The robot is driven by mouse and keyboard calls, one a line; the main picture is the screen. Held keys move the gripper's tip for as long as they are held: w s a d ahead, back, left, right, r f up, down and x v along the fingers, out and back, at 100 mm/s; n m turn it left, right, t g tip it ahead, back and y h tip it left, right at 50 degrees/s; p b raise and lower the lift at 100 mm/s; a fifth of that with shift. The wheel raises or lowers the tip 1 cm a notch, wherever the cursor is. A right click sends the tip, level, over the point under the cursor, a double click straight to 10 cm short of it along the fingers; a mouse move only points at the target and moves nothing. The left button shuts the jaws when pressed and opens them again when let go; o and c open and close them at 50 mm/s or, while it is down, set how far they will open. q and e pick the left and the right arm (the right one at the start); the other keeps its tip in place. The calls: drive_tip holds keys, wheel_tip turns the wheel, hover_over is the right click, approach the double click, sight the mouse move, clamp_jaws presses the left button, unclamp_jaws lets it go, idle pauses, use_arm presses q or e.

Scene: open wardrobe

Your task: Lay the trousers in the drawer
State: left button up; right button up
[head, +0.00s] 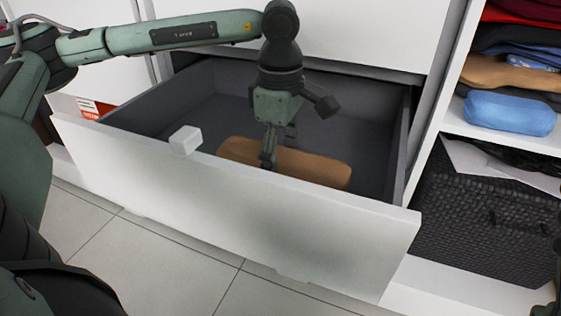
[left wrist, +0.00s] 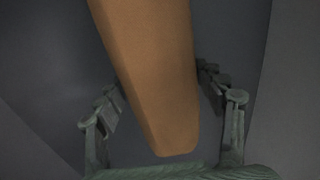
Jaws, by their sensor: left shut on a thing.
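The trousers (head: 318,169) are a folded brown, elongated bundle inside the open drawer (head: 250,215), low behind its white front panel. The front panel hides their near lower edge, so I cannot tell if they rest fully on the drawer floor. My left gripper (head: 279,148) reaches down into the drawer from above and is shut on the trousers. In the left wrist view the trousers (left wrist: 155,70) run between the two fingers of the left gripper (left wrist: 162,105), with one end near the palm.
At right, a shelf holds folded clothes, including a blue roll (head: 510,112), above a dark woven basket (head: 480,215). Tiled floor (head: 170,260) lies in front.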

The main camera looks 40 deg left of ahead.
sight(281, 156)
use_arm(q)
drive_tip(key=shift+f, duration=0.1)
drive_tip(key=o, duration=1.3)
use_arm(e)
drive_tip(key=shift+s+d+r, duration=0.1)
drive_tip(key=shift+s+r, duration=0.05)
use_arm(q)
drive_tip(key=shift+r, duration=0.2)
wheel_tip(281, 156, up, 12)
drive_tip(key=p, duration=0.2)
use_arm(e)
drive_tip(key=w+f+g, duration=0.1)
drive_tip(key=w+a+f+g, duration=0.1)
drive_tip(key=a+f+g, duration=0.1)
drive_tip(key=shift+w+f+h, duration=0.3)
drive_tip(key=shift+w+f, duration=0.1)
use_arm(q)
drive_tip(key=shift+f, duration=0.1)
